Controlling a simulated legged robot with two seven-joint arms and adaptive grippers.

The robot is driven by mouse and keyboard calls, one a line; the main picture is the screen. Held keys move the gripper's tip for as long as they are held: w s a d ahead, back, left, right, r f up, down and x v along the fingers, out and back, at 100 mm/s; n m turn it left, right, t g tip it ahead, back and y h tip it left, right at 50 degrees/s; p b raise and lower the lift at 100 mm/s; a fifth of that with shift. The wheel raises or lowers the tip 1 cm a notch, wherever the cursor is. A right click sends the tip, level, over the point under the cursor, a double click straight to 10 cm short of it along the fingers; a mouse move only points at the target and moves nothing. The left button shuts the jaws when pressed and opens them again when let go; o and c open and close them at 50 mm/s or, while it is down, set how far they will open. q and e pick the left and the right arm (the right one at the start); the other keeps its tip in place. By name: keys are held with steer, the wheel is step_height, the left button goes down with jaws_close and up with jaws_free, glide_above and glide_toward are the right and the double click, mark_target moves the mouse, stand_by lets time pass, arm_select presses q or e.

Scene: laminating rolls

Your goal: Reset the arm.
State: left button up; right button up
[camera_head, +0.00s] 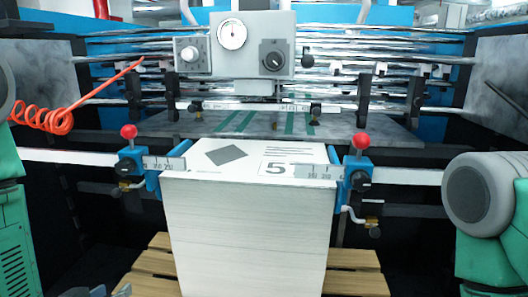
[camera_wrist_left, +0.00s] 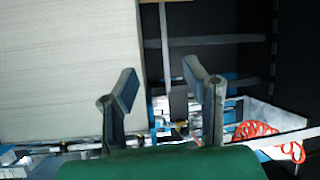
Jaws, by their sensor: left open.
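My left gripper (camera_wrist_left: 160,82) is open and empty, its two dark fingers spread apart in the left wrist view. In the head view only small parts of my left gripper (camera_head: 98,291) show at the bottom edge, left of the paper stack; the rest is cut off. Nothing lies between the fingers. My left arm stands at the left edge, and my right arm at the right edge, with a grey joint and green cover. My right gripper is not in view.
A tall white paper stack (camera_head: 245,235) stands on a wooden pallet (camera_head: 355,283). Side guides with red knobs (camera_head: 129,131) (camera_head: 361,141) flank its top. A grey gauge box (camera_head: 252,45) hangs above rollers. An orange coiled hose (camera_head: 45,119) hangs at left.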

arm_select(q)
steer(key=s+d+f+m+g, duration=0.1)
steer(key=s+d+f+g, duration=0.1)
steer(key=s+f+g, duration=0.4)
steer(key=s+d+f+m+g, duration=0.1)
steer(key=s+d+f+g, duration=0.2)
steer(key=s+f, duration=1.1)
steer(key=s+g, duration=0.3)
steer(key=s, duration=0.1)
steer(key=shift+f+m+h+b, duration=0.3)
steer(key=shift+f, duration=0.1)
steer(key=shift+w, duration=0.2)
steer(key=shift+s+a, duration=0.15)
